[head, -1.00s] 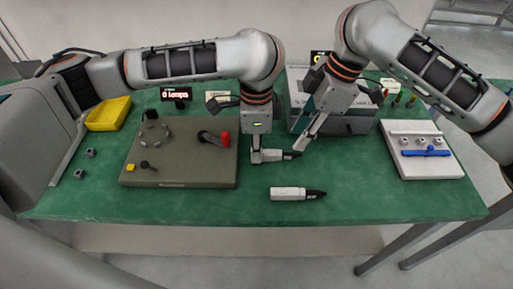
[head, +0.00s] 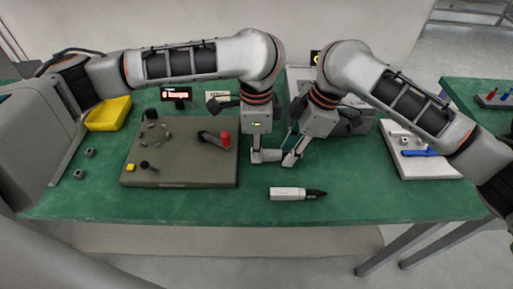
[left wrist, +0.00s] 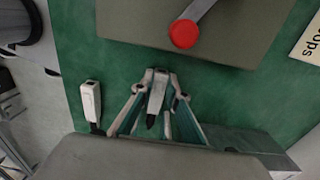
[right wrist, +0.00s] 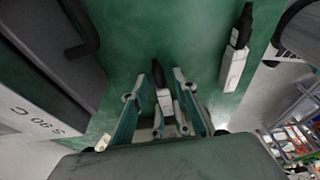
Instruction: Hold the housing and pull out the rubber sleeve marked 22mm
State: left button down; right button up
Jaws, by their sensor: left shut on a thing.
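My left gripper (head: 256,158) is shut on a white housing, with its fingertips (left wrist: 163,78) on either side of the housing (left wrist: 158,89) in the left wrist view. A black sleeve (left wrist: 151,120) sticks out of one end of the housing. My right gripper (head: 291,161) is close beside the left one at the sleeve's end. In the right wrist view its fingers (right wrist: 157,96) are spread apart around the housing (right wrist: 165,100) and the black sleeve (right wrist: 158,73). A second white housing with a black end (head: 288,193) lies loose on the green table. I cannot read any 22mm marking.
A grey-green board (head: 180,172) with a red-ended lever (head: 225,140) is left of my grippers. A white fixture with a blue bar (head: 436,168) is at right, partly behind my right arm.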

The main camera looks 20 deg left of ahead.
aim_at(308, 158)
dwell(0.8)
grip_shut()
jog(key=shift+d, duration=0.1)
jog(key=shift+w+d, duration=0.25)
jog(key=shift+d, duration=0.7)
jog(key=shift+w+d, duration=0.3)
jog(key=shift+d, duration=0.6)
jog(key=shift+w+d, duration=0.25)
jog(key=shift+d, duration=0.7)
